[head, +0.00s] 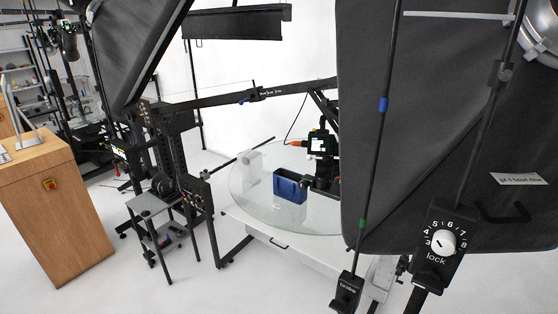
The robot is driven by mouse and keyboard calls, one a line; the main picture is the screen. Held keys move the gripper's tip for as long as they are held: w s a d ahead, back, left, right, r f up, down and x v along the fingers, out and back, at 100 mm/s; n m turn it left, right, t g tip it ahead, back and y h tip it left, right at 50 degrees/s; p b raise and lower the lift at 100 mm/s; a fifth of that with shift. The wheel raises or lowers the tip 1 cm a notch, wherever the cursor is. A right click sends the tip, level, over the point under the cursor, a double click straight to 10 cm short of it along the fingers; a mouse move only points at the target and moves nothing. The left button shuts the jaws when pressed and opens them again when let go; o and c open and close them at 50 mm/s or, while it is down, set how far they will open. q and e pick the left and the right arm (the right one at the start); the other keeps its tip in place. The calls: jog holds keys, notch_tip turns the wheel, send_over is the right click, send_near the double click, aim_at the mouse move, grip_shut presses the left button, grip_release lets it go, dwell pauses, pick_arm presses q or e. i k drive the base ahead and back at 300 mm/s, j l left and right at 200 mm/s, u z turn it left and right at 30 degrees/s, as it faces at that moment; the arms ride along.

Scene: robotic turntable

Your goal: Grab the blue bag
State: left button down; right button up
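The blue bag (290,187) stands upright on the round glass turntable (247,208), near its middle. It looks like a small open-topped blue bag with a dark inside. A dark piece of equipment (320,184) sits close to its right side; I cannot tell whether they touch. A white object (250,165) stands behind and left of the bag on the turntable. Neither of my grippers can be made out in the head view.
A large black softbox (425,130) with a lock dial (441,241) fills the right foreground and hides the turntable's right part. A camera (322,143) hangs above the turntable. A wooden cabinet (55,200) and small grey stand (150,205) are left.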

aim_at(290, 186)
jog(key=i+j+z, duration=0.15)
jog(key=i+j, duration=0.15)
jog(key=i+j+z, duration=0.15)
jog(key=i+j, duration=0.15)
jog(key=i, duration=0.15)
jog(key=i+j+z, duration=0.1)
jog(key=i+j, duration=0.25)
jog(key=i+j+z, duration=0.15)
jog(key=i+j, duration=0.2)
jog(key=i+j+z, duration=0.15)
jog(key=i+j, duration=0.15)
jog(key=j, duration=0.25)
jog(key=i+j+z, duration=0.15)
jog(key=i+j, duration=0.15)
jog(key=j, duration=0.15)
jog(key=i+j+z, duration=0.15)
jog(key=j, duration=0.35)
jog(key=i+j+z, duration=0.15)
jog(key=i+j, duration=0.2)
jog(key=j, duration=0.2)
